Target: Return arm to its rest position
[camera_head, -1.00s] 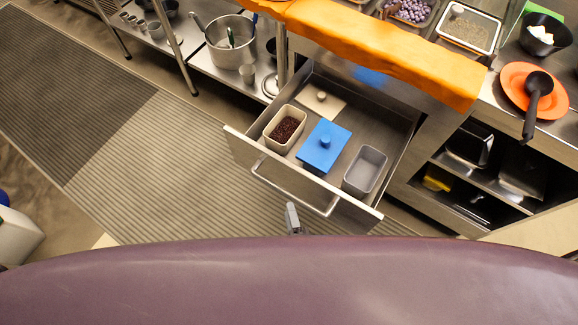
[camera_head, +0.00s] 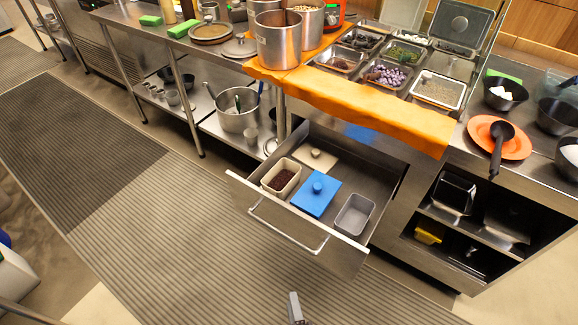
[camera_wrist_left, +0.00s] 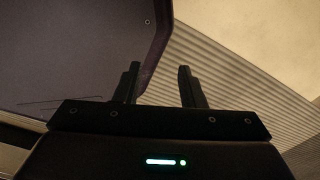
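In the head view a small grey part of my right gripper (camera_head: 296,308) shows at the bottom edge, over the striped floor mat. It is apart from the open drawer, and I cannot tell whether its fingers are open or shut. My left gripper (camera_wrist_left: 158,67) shows in the left wrist view with its two dark fingers spread and nothing between them. It is beside a dark purple surface of my own body, with the striped mat behind. My left gripper does not show in the head view.
The drawer (camera_head: 292,230) stands open, holding a tub of dark beans (camera_head: 281,176), a blue lid (camera_head: 316,193) and an empty grey tub (camera_head: 354,215). The counter behind carries pots, topping trays and an orange plate (camera_head: 513,146). The mat in front is clear.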

